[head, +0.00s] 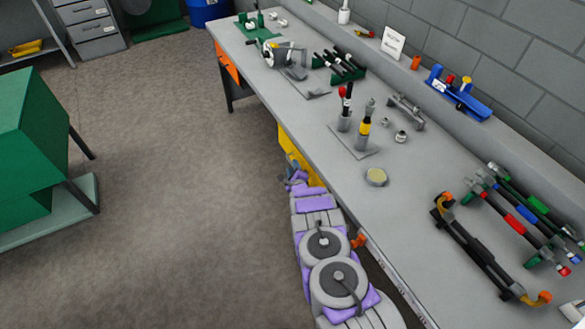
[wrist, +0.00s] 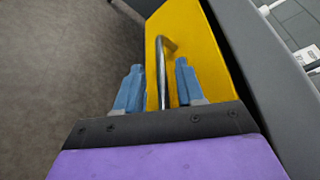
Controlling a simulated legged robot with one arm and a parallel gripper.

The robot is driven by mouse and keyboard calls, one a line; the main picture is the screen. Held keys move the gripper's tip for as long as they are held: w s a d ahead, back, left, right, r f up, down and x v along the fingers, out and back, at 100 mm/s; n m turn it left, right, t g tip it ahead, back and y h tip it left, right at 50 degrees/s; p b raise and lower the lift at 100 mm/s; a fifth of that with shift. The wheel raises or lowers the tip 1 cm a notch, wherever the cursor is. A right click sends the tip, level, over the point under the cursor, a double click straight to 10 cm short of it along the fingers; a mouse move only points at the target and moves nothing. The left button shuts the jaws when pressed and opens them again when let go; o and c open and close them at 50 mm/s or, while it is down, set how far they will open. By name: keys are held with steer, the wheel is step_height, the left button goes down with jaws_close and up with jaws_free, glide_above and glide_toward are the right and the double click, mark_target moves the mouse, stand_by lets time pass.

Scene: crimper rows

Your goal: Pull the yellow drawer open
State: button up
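The yellow drawer (wrist: 198,50) fills the middle of the wrist view, and its front bears a dark metal bar handle (wrist: 164,68). My gripper (wrist: 158,75) is open, with one blue finger on each side of the handle. The handle runs between the fingers, nearer the left one; I cannot tell whether either touches it. In the head view the yellow drawer (head: 285,142) shows under the workbench edge, partly hidden by my arm. My gripper (head: 291,172) is in front of it there, small and partly hidden.
The grey workbench (head: 318,130) runs above the drawer and holds several tools and a round tin (head: 376,177). An orange drawer (head: 227,65) is farther along the bench. A green cabinet (head: 35,135) stands at the left. The floor between is clear.

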steer(key=shift+w+a+f, duration=0.1)
steer(key=shift+w+a, duration=0.1)
steer(key=shift+w, duration=0.45)
jaws_close()
steer(key=shift+s+f, duration=0.1)
